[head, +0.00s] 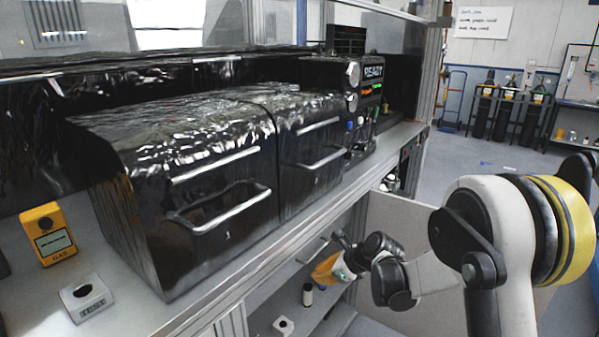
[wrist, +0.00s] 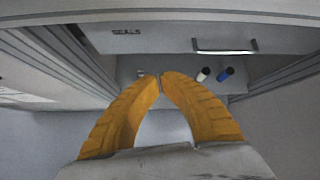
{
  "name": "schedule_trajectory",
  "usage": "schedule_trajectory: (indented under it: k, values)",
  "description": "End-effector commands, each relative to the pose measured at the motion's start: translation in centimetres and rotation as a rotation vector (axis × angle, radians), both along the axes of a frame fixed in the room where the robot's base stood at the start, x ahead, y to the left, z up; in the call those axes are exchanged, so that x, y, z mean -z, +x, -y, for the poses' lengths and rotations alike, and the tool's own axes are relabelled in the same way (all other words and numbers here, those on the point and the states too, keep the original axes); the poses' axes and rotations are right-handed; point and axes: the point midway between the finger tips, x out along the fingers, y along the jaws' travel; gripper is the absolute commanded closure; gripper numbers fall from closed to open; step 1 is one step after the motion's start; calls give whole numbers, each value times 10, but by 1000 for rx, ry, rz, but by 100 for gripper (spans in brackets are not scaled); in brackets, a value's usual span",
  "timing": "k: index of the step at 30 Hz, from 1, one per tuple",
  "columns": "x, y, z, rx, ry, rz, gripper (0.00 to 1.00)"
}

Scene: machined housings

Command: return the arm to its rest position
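My arm reaches down in front of the workbench on the right of the head view. My gripper (head: 322,271) is at its end, with orange fingers near the open shelf space below the bench top. In the wrist view the two curved fingers of my gripper (wrist: 160,77) meet or nearly meet at the tips. Nothing shows held between them. Past the tips, a drawer front marked SEALS (wrist: 180,35) has a bright handle.
A black machine (head: 200,165) with handles, a yellow gas detector (head: 48,234) and a small grey block (head: 87,298) sit on the bench top. Floor (head: 480,155) is clear behind my arm.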

Motion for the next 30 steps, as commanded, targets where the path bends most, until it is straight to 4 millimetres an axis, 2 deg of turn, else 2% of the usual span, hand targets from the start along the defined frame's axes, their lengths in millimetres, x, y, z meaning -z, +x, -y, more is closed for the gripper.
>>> schedule_trajectory:
  k: [1,6,12,15,19,24,27,30]
  values:
    - [-21,-12,5,-52,-63,45,100]
    - [-84,-62,28,-298,-347,230,100]
    - [-136,-136,57,-623,-689,409,100]
    - [-153,-177,71,-801,-857,483,100]
    - [-163,-231,90,-1043,-1068,560,100]
    - [-162,-290,112,-1349,-1301,622,100]
    - [-157,-313,121,-1484,-1393,639,100]
    - [-154,-326,127,-1572,-1448,647,100]
